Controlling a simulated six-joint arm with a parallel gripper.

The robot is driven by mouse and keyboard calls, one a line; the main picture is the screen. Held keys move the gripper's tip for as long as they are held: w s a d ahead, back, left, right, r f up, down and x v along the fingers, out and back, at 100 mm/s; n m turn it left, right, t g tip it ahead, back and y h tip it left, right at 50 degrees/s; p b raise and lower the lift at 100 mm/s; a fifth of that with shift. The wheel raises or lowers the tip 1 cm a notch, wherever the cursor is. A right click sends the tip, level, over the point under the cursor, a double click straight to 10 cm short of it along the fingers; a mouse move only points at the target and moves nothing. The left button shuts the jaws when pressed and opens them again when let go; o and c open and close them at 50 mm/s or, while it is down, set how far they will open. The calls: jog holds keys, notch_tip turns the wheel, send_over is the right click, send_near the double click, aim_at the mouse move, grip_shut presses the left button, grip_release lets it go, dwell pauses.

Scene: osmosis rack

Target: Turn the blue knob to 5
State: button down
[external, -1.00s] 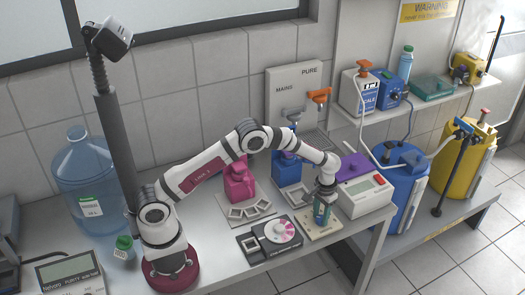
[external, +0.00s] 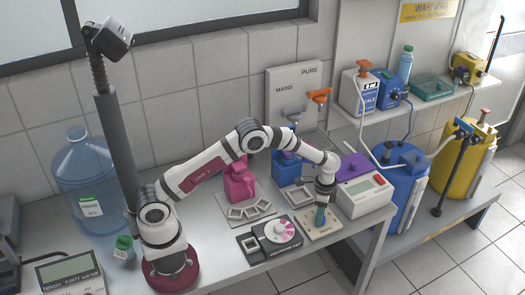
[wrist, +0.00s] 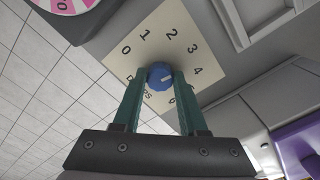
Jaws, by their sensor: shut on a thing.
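The blue knob (wrist: 161,76) sits on a cream dial plate (wrist: 118,62) in the wrist view. My gripper (wrist: 160,73) has its two teal fingers on either side of the knob and is shut on it. The plate shows 0, 1, 2, 3 and 4 around the knob. A small pale mark on the knob seems to point right and slightly down, below the 4. In the external view my gripper (external: 320,218) points down over the cream plate (external: 304,231), hiding the knob.
A black unit with a pink-and-white dial (external: 279,230) lies just left of the plate. A white instrument with a purple top (external: 364,197) stands close on the right. Blue (external: 286,168) and pink (external: 239,183) bottles stand behind. The bench's front edge is near.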

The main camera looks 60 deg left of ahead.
jog(key=m, duration=1.1)
jog(key=shift+w, duration=0.1)
jog(key=shift+m, duration=0.5)
jog(key=shift+c, duration=2.2)
grip_release()
notch_tip(320, 180, up, 16)
jog(key=shift+f, duration=0.1)
